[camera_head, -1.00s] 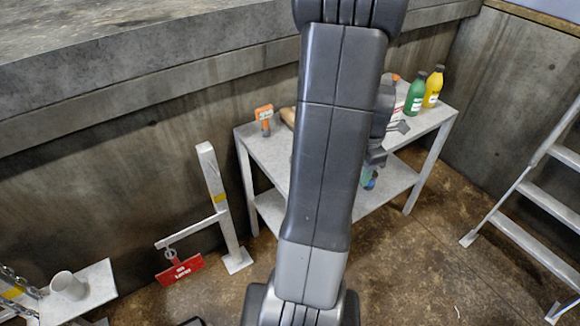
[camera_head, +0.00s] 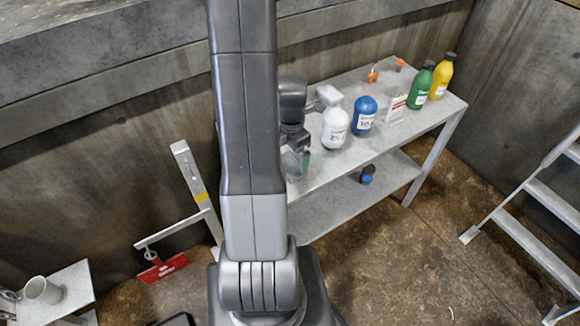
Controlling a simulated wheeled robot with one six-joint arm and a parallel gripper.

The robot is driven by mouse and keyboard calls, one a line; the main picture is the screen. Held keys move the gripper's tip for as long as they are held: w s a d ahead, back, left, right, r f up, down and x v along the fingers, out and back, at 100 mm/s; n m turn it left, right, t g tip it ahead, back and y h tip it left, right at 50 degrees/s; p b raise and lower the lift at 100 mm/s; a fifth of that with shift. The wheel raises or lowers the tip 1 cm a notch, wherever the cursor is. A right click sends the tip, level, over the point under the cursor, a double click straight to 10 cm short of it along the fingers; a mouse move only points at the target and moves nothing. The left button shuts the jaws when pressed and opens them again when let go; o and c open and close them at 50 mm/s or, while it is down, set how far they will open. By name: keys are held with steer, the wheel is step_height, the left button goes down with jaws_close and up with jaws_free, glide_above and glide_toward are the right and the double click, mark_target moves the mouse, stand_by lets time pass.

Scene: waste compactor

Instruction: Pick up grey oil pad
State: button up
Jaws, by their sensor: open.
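I cannot make out a grey oil pad in this view; the left part of the metal table (camera_head: 425,132) is hidden behind my arm. My gripper (camera_head: 298,166) is over the table's front left part, just right of my arm link. It points down and is open, with nothing seen held in it. A small greenish patch shows at its fingers, too small to name. A white bottle (camera_head: 335,132) stands just right of my gripper, and a blue bottle (camera_head: 364,116) stands beyond it.
A red-and-white item (camera_head: 396,109), a green bottle (camera_head: 421,88) and a yellow bottle (camera_head: 441,78) stand farther right. A blue object (camera_head: 367,174) is on the lower shelf. A ladder (camera_head: 532,208) stands right. A post with a red tag (camera_head: 164,268) and a white cup (camera_head: 43,291) are left.

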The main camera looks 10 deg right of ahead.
mark_target(290, 164)
steer(key=shift+a+f+p, duration=0.15)
steer(key=shift+f+p, duration=0.3)
steer(key=shift+f, duration=2.25)
steer(key=shift+c, duration=0.2)
steer(key=c, duration=0.7)
